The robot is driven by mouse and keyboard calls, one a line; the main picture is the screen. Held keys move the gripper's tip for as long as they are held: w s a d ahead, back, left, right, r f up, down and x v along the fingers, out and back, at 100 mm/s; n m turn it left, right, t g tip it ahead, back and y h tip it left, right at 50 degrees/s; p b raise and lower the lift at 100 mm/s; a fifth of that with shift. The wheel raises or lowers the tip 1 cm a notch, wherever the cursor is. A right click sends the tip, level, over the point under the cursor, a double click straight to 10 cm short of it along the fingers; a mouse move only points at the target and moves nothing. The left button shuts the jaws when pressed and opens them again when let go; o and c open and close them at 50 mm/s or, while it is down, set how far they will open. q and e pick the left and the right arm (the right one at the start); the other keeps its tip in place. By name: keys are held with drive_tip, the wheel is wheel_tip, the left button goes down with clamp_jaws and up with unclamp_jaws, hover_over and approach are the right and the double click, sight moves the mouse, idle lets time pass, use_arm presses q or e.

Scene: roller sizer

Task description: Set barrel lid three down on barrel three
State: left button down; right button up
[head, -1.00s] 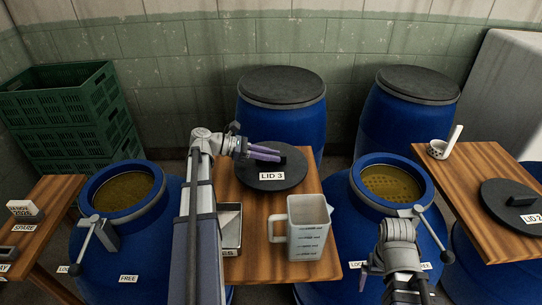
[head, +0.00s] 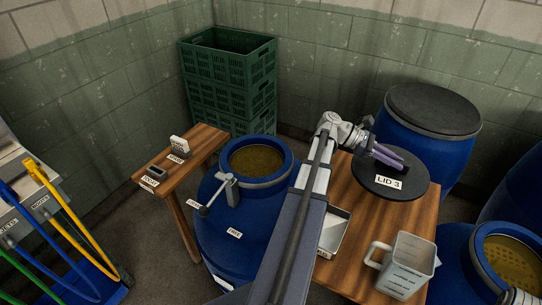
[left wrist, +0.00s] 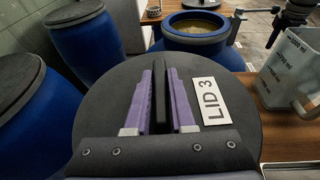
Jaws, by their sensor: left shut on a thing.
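Barrel lid three (head: 409,188), a black disc labelled "LID 3", lies on or just above the wooden table; I cannot tell which. My left gripper (head: 390,156) is shut on its upright handle; the left wrist view shows the purple fingers (left wrist: 167,101) on both sides of the black handle. An open blue barrel (head: 238,235), tagged "FREE", stands left of the table with grainy brown contents. Another open blue barrel (head: 463,262) stands at the right edge; it also shows in the left wrist view (left wrist: 198,42). No readable number shows which is barrel three.
A measuring jug (head: 408,265) and a metal tray (head: 335,232) stand on the wooden table (head: 352,284) in front of the lid. A black-lidded barrel (head: 433,108) stands behind. Green crates (head: 228,75) are stacked at the back. A small side table (head: 205,140) stands left.

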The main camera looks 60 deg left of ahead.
use_arm(q)
drive_tip(key=s+a+r+n+t+y+p, duration=0.25)
drive_tip(key=s+a, duration=0.35)
drive_tip(key=a, duration=0.3)
drive_tip(key=s+a+r+n+t+y+p, duration=0.1)
drive_tip(key=s+a+n+t+y, duration=0.1)
drive_tip(key=s+a+n+y, duration=0.5)
drive_tip(key=s+a+r+n+t+y+p, duration=0.1)
drive_tip(key=s+a+r+n+y+p, duration=0.1)
drive_tip(key=s+a, duration=0.6)
drive_tip(key=s+a+r+n+y+p, duration=0.1)
drive_tip(key=s+a+r+y, duration=0.15)
drive_tip(key=s+a, duration=0.6)
wheel_tip(320, 180, down, 11)
drive_tip(key=s+d+b, duration=0.1)
drive_tip(key=d+b, duration=0.1)
drive_tip(key=b, duration=0.8)
drive_tip(key=shift+s, duration=0.1)
drive_tip(key=shift+f+b, duration=0.6)
drive_tip(key=shift+b, duration=0.05)
drive_tip(key=c, duration=0.8)
unclamp_jaws()
drive_tip(key=shift+o, duration=0.2)
drive_tip(key=shift+r, duration=0.1)
